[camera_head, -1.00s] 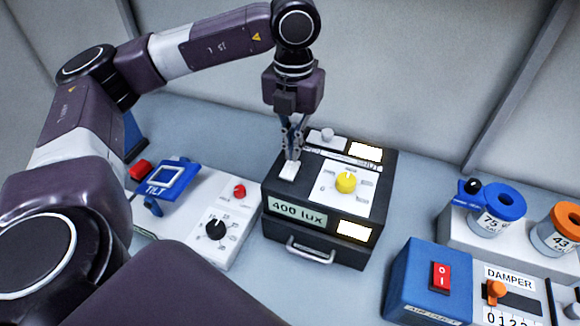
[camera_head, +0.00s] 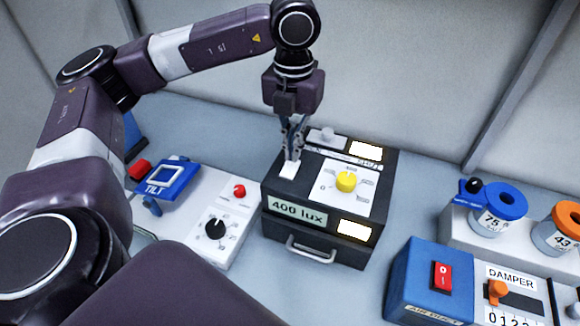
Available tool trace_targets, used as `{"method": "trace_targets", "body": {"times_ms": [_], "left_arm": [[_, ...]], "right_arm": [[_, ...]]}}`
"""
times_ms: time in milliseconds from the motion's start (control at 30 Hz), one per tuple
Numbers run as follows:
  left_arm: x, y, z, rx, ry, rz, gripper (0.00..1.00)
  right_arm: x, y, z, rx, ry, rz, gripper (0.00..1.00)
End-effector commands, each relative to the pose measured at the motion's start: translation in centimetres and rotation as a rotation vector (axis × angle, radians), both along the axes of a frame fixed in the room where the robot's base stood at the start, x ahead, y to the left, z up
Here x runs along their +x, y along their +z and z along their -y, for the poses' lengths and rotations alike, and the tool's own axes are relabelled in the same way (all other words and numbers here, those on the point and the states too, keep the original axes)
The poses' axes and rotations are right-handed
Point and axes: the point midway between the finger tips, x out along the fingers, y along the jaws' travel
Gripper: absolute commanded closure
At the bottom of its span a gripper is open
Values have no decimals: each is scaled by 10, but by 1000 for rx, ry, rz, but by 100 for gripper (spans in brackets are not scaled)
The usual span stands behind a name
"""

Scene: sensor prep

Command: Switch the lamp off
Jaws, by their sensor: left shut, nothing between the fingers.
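The lamp box (camera_head: 285,226) is a dark box in the middle of the bench, with a "400 lux" label on its front. Two bright panels (camera_head: 354,230) glow on it. A yellow knob (camera_head: 346,182) sits on a white plate on its top. A small white switch (camera_head: 288,170) is at the left of the top. My left gripper (camera_head: 291,155) is shut and empty, pointing down with its fingertips at this switch; they look to be touching it or just above it. The fingers partly hide the switch. My right gripper is not in view.
At left are a blue TILT frame (camera_head: 170,178), a red button and a white panel with a black knob (camera_head: 214,229). At right are a blue box (camera_head: 412,290) with a red rocker, a DAMPER panel (camera_head: 515,275) and lidded jars (camera_head: 497,207).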

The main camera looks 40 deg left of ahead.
Motion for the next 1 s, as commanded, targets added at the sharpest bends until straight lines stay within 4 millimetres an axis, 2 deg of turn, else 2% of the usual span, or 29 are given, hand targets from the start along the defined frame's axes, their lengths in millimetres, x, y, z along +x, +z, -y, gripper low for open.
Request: {"method": "trace_targets", "body": {"times_ms": [1000], "left_arm": [[0,-16,0,0,-1,-1,100]], "right_arm": [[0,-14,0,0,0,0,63]]}}
